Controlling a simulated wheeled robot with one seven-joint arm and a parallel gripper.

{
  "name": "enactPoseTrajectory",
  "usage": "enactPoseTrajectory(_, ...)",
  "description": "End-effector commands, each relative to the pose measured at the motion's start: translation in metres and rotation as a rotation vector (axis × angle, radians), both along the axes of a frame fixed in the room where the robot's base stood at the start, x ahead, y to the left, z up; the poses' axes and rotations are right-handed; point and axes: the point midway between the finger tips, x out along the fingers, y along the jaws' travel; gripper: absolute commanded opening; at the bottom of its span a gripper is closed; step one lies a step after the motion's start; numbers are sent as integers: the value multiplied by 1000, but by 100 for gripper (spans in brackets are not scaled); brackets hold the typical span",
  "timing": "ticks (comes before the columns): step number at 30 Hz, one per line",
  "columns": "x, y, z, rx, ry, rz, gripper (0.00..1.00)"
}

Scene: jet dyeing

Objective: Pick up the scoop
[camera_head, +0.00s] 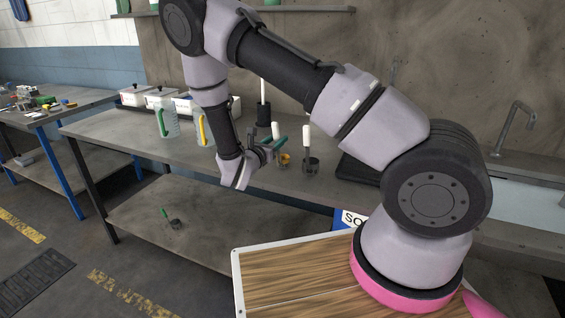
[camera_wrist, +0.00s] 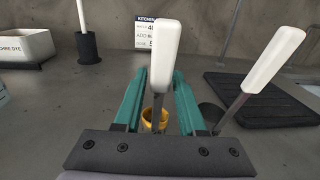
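A scoop with a white handle (camera_wrist: 162,58) and a thin metal shaft stands between the two teal fingers of my gripper (camera_wrist: 158,80) in the wrist view. The fingers are open, with visible gaps on both sides of the handle. A second white-handled tool (camera_wrist: 270,62) leans to the right beside a dark cup (camera_wrist: 210,113).
A black ribbed mat (camera_wrist: 265,98) lies to the right. A label card (camera_wrist: 146,33) stands behind the handle.

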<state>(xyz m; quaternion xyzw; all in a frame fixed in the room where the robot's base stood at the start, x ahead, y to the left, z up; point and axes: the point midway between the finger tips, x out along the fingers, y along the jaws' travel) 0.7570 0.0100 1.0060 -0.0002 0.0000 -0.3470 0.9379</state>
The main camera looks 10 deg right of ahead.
Motion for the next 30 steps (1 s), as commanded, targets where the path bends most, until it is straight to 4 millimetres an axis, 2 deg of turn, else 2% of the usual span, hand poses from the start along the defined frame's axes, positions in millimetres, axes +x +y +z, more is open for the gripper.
enactPoseTrajectory(1, 0, 0, 0, 0, 0, 0, 17)
enactPoseTrajectory(2, 0, 0, 0, 0, 0, 0, 5)
enactPoseTrajectory(3, 0, 0, 0, 0, 0, 0, 0)
enactPoseTrajectory(30, 0, 0, 0, 1, -1, 0, 0)
